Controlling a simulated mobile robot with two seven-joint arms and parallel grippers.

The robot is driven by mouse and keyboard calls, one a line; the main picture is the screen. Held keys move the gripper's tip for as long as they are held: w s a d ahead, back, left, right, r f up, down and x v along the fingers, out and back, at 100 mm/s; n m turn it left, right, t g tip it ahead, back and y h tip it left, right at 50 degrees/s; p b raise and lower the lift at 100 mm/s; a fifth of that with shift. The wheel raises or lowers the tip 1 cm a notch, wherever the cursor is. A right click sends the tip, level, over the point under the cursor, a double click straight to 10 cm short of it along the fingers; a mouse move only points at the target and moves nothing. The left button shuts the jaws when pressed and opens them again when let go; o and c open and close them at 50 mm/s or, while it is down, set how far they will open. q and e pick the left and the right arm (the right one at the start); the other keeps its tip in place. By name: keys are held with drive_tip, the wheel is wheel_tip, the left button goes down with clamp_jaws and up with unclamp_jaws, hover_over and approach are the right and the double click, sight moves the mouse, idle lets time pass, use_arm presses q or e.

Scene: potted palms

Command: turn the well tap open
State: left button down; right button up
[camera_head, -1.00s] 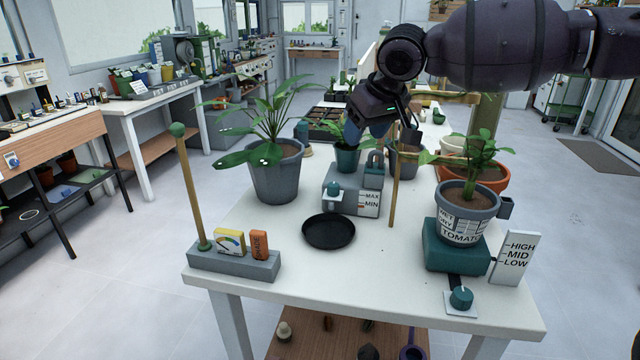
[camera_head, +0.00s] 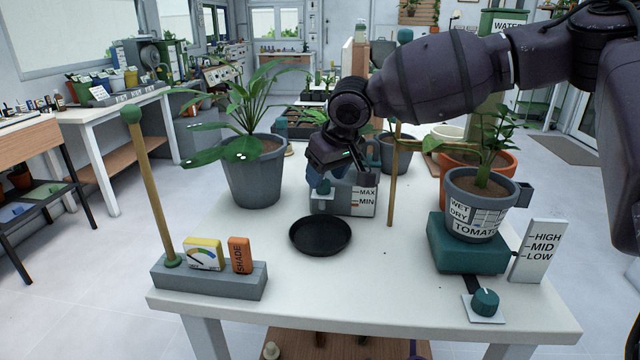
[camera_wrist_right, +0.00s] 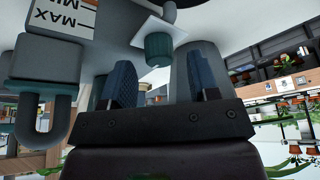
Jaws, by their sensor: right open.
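The well is a grey box (camera_head: 350,202) with a MAX/MIN plate, standing behind the black dish. Its tap, a small teal knob (camera_head: 323,190) on a white plate, is on the box's front left. My right gripper (camera_head: 324,178) is open over the tap and partly covers it and the box. In the right wrist view the teal tap (camera_wrist_right: 158,48) shows just beyond and between the two blue fingertips (camera_wrist_right: 162,75), with gaps to both. Whether the fingers reach around it I cannot tell. My left gripper is not in view.
A black dish (camera_head: 320,236) lies before the well. A large leafy pot (camera_head: 252,175) stands left, and a wooden stake (camera_head: 393,180) rises right of the well. A tomato pot (camera_head: 478,205) sits on a teal base near another knob (camera_head: 485,301). The front middle of the table is clear.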

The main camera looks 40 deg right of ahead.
drive_tip(key=shift+x, duration=0.85)
drive_tip(key=c, duration=0.9)
